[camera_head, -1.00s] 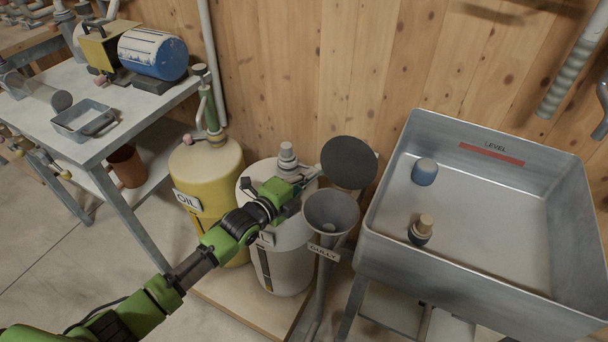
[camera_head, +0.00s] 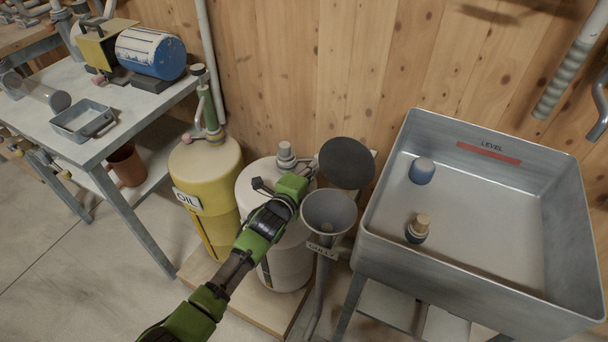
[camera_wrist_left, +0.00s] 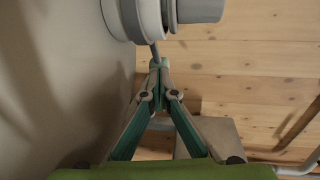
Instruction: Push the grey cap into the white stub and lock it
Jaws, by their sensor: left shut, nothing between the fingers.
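The grey cap (camera_head: 285,149) sits at the white stub (camera_head: 287,162) on top of the white drum (camera_head: 253,184). In the left wrist view the grey cap (camera_wrist_left: 200,10) and the white ringed stub (camera_wrist_left: 140,16) are at the top edge, partly cut off. My left gripper (camera_head: 313,168) is over the right side of the drum top, to the right of the stub and slightly lower in the picture. Its fingers (camera_wrist_left: 160,66) are shut with nothing between them, just below the cap and stub in the wrist view. Whether the cap is locked cannot be told. My right gripper is not in view.
A grey funnel (camera_head: 329,211) labelled GULLY and a dark round disc (camera_head: 346,163) stand close to the right of my gripper. The yellow OIL drum (camera_head: 205,168) is at the left. A large metal basin (camera_head: 480,262) is at the right. The wooden wall is behind.

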